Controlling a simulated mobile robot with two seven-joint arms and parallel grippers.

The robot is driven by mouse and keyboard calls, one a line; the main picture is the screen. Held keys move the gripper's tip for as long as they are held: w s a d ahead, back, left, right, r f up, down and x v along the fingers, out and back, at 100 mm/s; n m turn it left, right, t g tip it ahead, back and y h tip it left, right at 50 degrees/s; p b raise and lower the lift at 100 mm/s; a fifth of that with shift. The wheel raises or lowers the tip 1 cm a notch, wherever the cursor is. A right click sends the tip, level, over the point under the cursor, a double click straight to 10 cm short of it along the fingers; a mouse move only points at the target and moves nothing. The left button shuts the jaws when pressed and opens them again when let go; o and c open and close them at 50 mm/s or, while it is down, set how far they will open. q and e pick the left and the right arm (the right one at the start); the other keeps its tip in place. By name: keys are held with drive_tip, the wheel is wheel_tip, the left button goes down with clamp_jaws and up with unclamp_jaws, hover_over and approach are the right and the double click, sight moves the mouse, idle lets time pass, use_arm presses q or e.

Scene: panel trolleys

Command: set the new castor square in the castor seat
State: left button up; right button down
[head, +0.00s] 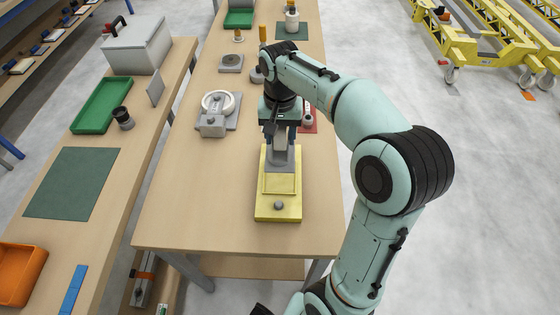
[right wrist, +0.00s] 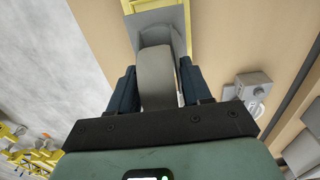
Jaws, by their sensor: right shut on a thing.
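The new castor (head: 281,153) is grey and hangs below my right gripper (head: 280,130), with its plate end toward the yellow seat block (head: 264,213). In the right wrist view, the right gripper (right wrist: 160,88) is shut on the castor's grey wheel (right wrist: 157,80), a dark finger on each side. A grey plate (right wrist: 178,18) lies beyond the wheel, over the yellow block (right wrist: 203,12). The block has a framed area and a grey knob (head: 278,205) at its near end. The arm hides much of the contact, so I cannot tell whether the castor touches the seat. My left gripper does not show.
The near-left wooden tabletop (head: 190,205) is clear. A side bench holds a green tray (head: 102,104). Yellow trolleys (head: 465,45) stand back right.

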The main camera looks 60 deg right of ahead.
sight(280, 158)
wheel_tip(280, 158, down, 10)
drive_tip(key=shift+r+b, duration=0.2)
drive_tip(key=shift+b, duration=0.45)
drive_tip(key=shift+f, duration=0.1)
drive_tip(key=shift+c, duration=2.4)
unclamp_jaws()
drive_tip(key=shift+f, duration=0.1)
wheel_tip(280, 158, up, 12)
drive_tip(key=shift+r+p, duration=0.2)
drive_tip(key=shift+p, duration=0.85)
